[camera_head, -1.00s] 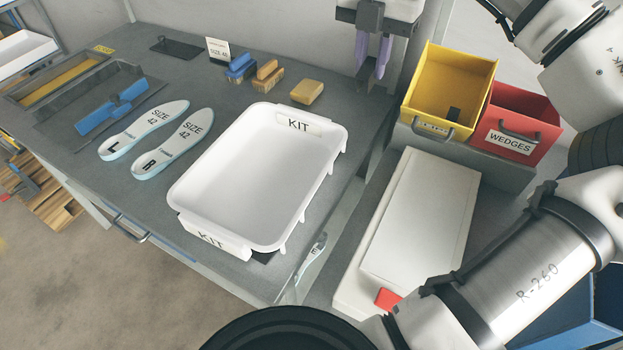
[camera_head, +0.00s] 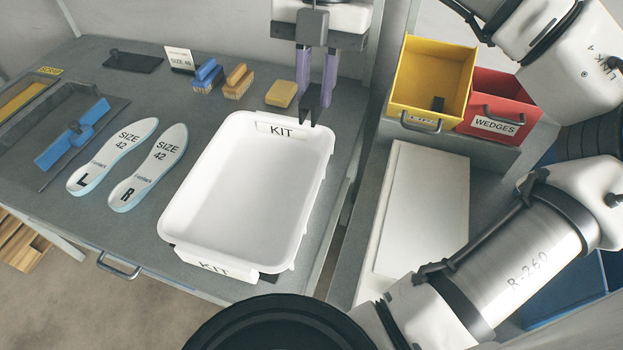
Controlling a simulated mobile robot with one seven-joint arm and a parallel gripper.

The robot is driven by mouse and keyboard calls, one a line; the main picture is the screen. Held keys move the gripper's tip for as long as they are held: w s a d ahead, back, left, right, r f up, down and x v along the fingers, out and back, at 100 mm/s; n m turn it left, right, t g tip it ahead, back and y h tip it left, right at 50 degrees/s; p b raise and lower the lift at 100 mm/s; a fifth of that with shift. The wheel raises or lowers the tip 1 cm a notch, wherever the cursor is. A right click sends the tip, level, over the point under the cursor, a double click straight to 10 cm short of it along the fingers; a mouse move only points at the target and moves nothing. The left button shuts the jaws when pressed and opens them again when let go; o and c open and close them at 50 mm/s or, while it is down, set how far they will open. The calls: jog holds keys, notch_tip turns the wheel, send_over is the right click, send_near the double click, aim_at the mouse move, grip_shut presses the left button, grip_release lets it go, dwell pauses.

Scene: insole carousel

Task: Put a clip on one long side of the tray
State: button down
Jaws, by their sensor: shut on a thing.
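My gripper (camera_head: 316,100) comes down from the top of the head view with purple fingers. It is shut on a small black clip (camera_head: 311,104), which hangs pointing down. The white tray (camera_head: 178,208) lies on the grey table with KIT labels on its two short ends and is empty. The clip shows by the tray's far right corner, above the far end of its right long side. No contact with the tray shows, and I cannot tell the exact height. Another black clip (camera_head: 437,104) shows in the yellow bin (camera_head: 426,68).
A red WEDGES bin (camera_head: 496,124) stands right of the yellow bin. A white box (camera_head: 422,212) lies right of the tray. Two SIZE 42 insoles (camera_head: 150,165) lie left of it. Brushes (camera_head: 238,80) and a yellow block (camera_head: 281,94) sit behind it.

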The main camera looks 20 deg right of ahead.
notch_tip(320, 180, down, 18)
jog(key=shift+r+p, duration=0.1)
jog(key=shift+p, duration=0.85)
jog(key=shift+f+b, duration=0.4)
jog(key=shift+b, duration=0.05)
jog(key=shift+f+b, duration=0.3)
jog(key=shift+b, duration=0.1)
jog(key=c, duration=1.3)
grip_release()
jog(key=shift+r, duration=0.2)
jog(key=shift+r+p, duration=0.3)
jog(key=shift+p, duration=0.3)
jog(key=b+v, duration=0.1)
jog(key=v, duration=1.1)
jog(key=shift+b, duration=0.3)
